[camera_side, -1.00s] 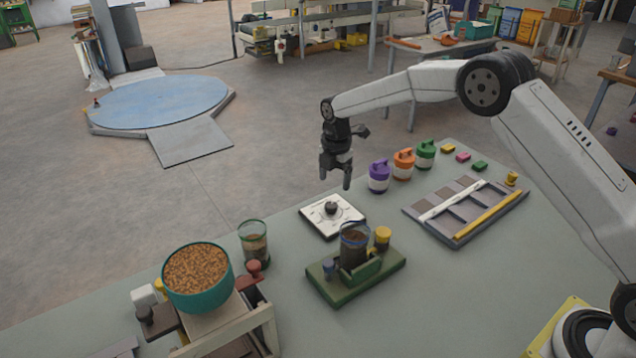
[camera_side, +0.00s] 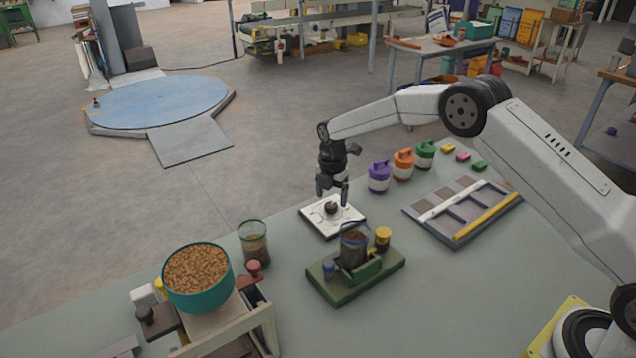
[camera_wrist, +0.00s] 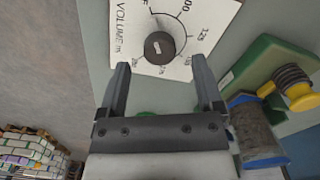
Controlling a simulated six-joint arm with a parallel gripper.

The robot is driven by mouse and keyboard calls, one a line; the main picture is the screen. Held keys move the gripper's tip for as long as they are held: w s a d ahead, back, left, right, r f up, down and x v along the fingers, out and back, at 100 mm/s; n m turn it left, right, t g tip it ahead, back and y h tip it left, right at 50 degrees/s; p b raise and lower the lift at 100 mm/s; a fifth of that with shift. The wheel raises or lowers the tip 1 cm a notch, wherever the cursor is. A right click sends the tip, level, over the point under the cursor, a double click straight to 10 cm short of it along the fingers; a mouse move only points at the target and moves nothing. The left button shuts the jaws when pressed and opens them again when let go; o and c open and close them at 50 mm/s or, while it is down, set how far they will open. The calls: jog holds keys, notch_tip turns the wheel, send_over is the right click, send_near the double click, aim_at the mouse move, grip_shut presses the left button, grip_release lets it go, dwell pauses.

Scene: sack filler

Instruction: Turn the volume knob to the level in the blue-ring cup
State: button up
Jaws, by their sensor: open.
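The black volume knob (camera_side: 331,208) sits on a white dial plate (camera_side: 347,222). In the wrist view the knob (camera_wrist: 159,47) has a small pale mark, and the plate reads VOLUME with partly legible numbers around the knob. My gripper (camera_side: 332,197) points down just above the knob. In the wrist view my gripper (camera_wrist: 161,72) is open, one finger to each side of the knob's line, with nothing held. The blue-ring cup (camera_side: 354,248) stands in a green holder (camera_side: 340,290) and has dark contents; its exact level is hard to read.
A green-rimmed cup (camera_side: 254,243) and a teal bowl (camera_side: 197,300) of grain stand at the left. Purple (camera_side: 378,178), orange (camera_side: 403,166) and green (camera_side: 425,154) lidded jars stand behind right. A grey tray (camera_side: 455,238) lies at the right.

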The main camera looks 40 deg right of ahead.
aim_at(331, 208)
jog(key=shift+f, duration=1.35)
grip_shut()
